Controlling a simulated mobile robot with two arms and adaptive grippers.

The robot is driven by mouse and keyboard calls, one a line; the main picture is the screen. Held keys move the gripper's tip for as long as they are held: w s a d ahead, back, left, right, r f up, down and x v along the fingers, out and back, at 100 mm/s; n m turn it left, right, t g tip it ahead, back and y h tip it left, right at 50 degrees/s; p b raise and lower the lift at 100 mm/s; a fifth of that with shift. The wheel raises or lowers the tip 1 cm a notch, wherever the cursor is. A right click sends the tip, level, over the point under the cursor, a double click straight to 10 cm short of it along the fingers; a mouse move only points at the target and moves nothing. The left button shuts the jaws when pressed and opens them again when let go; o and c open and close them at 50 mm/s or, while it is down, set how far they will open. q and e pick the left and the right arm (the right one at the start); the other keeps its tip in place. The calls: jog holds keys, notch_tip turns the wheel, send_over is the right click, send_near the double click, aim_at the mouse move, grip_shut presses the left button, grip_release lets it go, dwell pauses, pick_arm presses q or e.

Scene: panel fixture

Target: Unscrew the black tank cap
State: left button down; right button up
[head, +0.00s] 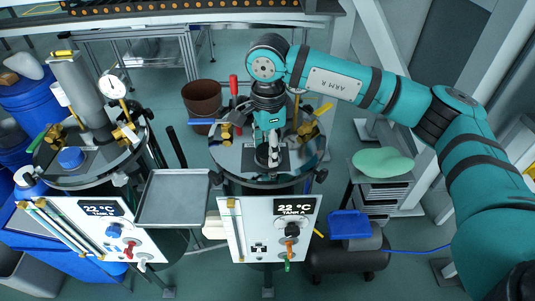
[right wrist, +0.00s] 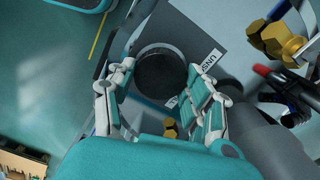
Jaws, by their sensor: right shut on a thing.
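The black tank cap (right wrist: 160,72) is a round dark disc on the grey lid plate, seen from above in the right wrist view. The two fingers of my right gripper (right wrist: 161,92) lie on either side of it and are shut on it. In the head view my right gripper (head: 273,152) points down at the top of tank A (head: 231,159) and hides most of the cap. A white label with partly readable letters (right wrist: 209,62) lies beside the cap. My left gripper is not in view.
Tank B with a blue cap (head: 71,157) is at left. A metal tray (head: 173,198) sits between the tanks. Control panels front both tanks.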

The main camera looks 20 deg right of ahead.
jog(key=shift+s+f+n+b, duration=0.1)
jog(key=shift+n+b, duration=0.1)
jog(key=shift+n, duration=0.3)
jog(key=shift+f+n+b, duration=0.1)
jog(key=shift+n+b, duration=0.05)
jog(key=shift+n, duration=0.35)
jog(key=o, duration=1.1)
jog(key=shift+r, duration=0.1)
jog(key=shift+c, duration=0.2)
